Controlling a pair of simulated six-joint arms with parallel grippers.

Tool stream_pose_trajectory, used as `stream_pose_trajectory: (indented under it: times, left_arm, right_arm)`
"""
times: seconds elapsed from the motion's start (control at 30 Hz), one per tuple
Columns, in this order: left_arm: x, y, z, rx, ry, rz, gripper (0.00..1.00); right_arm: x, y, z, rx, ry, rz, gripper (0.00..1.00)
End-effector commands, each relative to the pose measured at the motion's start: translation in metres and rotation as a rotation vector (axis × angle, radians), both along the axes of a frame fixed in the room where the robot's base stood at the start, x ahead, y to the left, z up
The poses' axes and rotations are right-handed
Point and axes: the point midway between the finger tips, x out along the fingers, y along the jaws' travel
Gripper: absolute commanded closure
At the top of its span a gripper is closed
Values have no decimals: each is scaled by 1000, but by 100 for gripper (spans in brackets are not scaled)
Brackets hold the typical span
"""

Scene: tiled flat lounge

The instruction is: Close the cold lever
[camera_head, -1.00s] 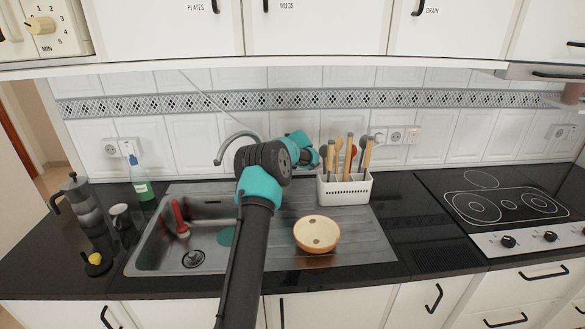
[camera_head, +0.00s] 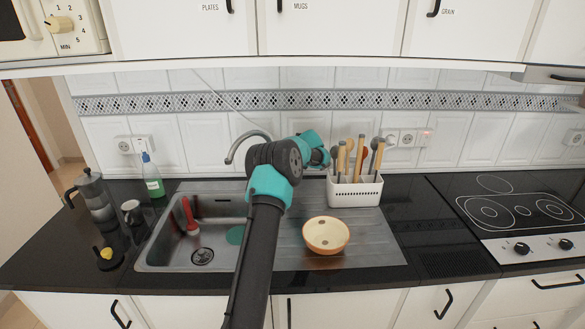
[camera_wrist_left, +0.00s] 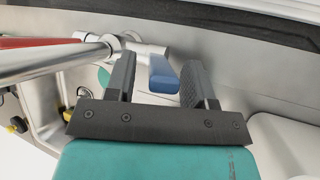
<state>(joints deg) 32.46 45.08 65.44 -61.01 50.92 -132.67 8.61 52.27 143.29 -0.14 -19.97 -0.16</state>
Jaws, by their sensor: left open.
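The cold lever (camera_wrist_left: 162,77), a blue-tipped handle on the faucet's metal body, shows in the left wrist view. My left gripper (camera_wrist_left: 157,66) is open, with one dark finger on each side of the blue tip. Gaps show beside the tip, and whether either finger touches it I cannot tell. In the head view the faucet's curved spout (camera_head: 240,145) rises behind the sink (camera_head: 165,245). There my left arm hides the faucet's base and the lever, and the gripper's fingers are not clear. My right gripper is not in view.
A white utensil holder (camera_head: 355,192) stands right of my left wrist. An orange-rimmed bowl (camera_head: 326,234) sits on the drainboard. A red object (camera_head: 190,213) stands in the sink. A spray bottle (camera_head: 153,182) and moka pot (camera_head: 97,200) are at the left, a hob (camera_head: 525,209) at the right.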

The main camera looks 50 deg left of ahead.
Motion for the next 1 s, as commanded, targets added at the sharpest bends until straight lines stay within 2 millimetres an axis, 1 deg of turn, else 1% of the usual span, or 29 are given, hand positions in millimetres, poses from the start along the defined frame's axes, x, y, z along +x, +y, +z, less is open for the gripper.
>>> stream_pose_trajectory:
  times: [0.17, 0.27, 0.8, 0.9, 1.0]
  left_arm:
    - [0, -12, 19, 2, -2, -2, 51]
    - [0, -22, 33, 1, -2, -3, 51]
    - [-3, -82, 117, 0, -2, -2, 51]
    - [-3, -89, 128, 1, -2, -1, 51]
    - [-3, -95, 135, 0, -1, -1, 51]
  right_arm:
    - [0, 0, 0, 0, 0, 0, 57]
    - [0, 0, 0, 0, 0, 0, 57]
    - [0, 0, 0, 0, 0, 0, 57]
    - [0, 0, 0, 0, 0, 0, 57]
    - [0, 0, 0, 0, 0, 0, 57]
